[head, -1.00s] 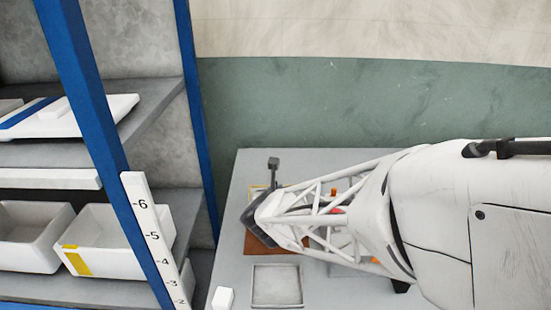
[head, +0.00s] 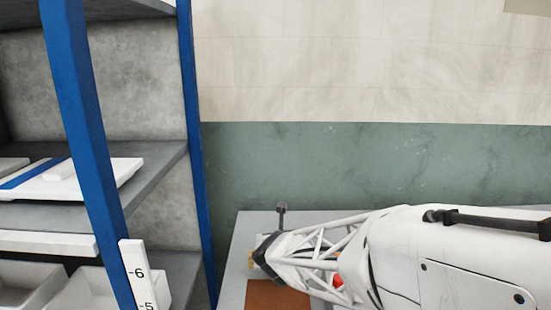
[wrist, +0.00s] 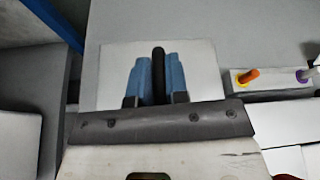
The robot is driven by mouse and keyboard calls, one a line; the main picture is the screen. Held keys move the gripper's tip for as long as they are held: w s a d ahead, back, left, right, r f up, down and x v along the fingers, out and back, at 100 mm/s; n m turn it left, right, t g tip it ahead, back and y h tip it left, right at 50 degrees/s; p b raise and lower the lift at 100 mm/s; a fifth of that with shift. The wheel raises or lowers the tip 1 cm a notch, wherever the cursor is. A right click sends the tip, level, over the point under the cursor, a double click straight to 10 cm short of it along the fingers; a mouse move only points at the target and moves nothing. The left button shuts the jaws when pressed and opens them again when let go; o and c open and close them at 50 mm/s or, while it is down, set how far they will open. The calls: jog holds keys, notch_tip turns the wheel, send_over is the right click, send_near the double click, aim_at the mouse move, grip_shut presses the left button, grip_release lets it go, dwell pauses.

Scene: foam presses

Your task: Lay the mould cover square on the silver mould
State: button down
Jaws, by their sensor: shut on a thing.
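In the wrist view, my gripper (wrist: 156,58) has its two blue fingers closed on a dark upright bar, the handle of a flat white plate that I take for the mould cover (wrist: 205,72). The plate lies beyond the fingers, its near part hidden by the gripper body. I cannot tell whether it touches anything beneath. No silver mould can be made out in the current views.
A pale block (wrist: 275,88) with orange and purple pegs stands right of the plate. A brown mat (head: 277,297) lies on the grey table (head: 231,285). A blue-framed shelf (head: 84,130) stands at left, holding a white plate with a blue stripe (head: 100,180).

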jog(key=w+d+r, duration=0.2)
jog(key=w+d, duration=0.6)
jog(key=w, duration=0.1)
jog(key=w+d+r+n+y, duration=0.1)
jog(key=w+d+r, duration=0.2)
jog(key=w+d, duration=0.5)
jog(key=w, duration=0.2)
jog(key=shift+w+d, duration=0.15)
jog(key=shift+w, duration=0.15)
